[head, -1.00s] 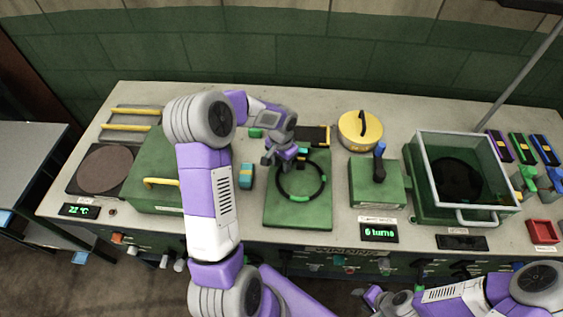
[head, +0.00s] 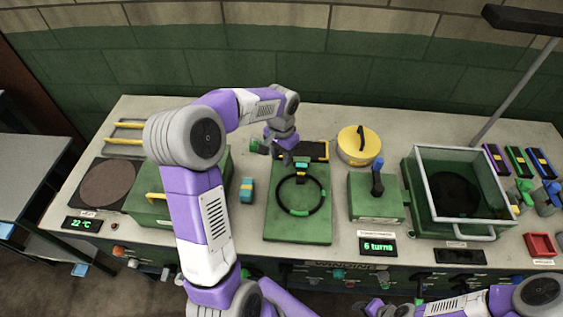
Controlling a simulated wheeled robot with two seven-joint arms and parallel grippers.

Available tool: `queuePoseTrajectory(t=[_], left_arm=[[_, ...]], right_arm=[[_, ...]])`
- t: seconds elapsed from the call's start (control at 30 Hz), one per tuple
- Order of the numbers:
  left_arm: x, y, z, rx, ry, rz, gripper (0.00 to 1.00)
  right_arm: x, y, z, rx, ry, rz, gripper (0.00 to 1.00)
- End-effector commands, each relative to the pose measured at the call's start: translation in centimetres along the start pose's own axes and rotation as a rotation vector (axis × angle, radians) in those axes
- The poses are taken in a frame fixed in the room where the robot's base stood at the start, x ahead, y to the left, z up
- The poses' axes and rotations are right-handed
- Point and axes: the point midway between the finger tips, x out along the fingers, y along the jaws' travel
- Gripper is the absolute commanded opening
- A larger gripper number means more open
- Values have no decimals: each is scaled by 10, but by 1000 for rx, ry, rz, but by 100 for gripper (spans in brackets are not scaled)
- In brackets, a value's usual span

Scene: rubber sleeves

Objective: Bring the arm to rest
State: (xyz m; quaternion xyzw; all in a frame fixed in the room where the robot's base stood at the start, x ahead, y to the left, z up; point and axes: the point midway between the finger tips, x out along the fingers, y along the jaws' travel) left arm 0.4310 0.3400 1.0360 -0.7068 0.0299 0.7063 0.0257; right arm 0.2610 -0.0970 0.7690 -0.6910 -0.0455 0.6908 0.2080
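My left gripper (head: 285,157) hangs over the workbench (head: 330,118), above the back edge of a green plate (head: 298,229). Its fingers point down and look small and dark, so I cannot tell how far apart they are. A black ring (head: 325,200) with green and teal segments lies on the plate, apart from the gripper. My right arm (head: 465,303) shows at the bottom right, and its gripper (head: 377,308) is partly cut off at the lower edge.
A green box (head: 160,208) and round hot plate (head: 107,183) stand left. A lever block (head: 377,199), yellow-lidded pot (head: 357,146) and framed green tank (head: 418,216) stand right. A teal-yellow block (head: 247,190) lies beside the plate. A display (head: 378,246) reads "6 turns".

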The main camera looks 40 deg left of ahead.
Motion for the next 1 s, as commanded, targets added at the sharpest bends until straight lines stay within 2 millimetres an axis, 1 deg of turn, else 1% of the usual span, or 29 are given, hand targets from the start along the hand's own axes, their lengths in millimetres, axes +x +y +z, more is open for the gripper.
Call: queuePoseTrajectory(t=[0.1,0.67,0.77,0.9,1.0], left_arm=[[-5,0,0,0,0,0,37],[-7,0,0,0,-1,0,37],[-19,0,0,0,-1,0,37],[-48,0,0,0,-1,0,37],[-64,0,0,0,-1,0,37]], right_arm=[[-1,0,0,0,0,0,43],[-2,-1,0,0,0,0,43],[-14,-5,1,0,0,0,43],[-40,-15,2,0,0,0,43],[-56,-21,2,0,0,0,43]])
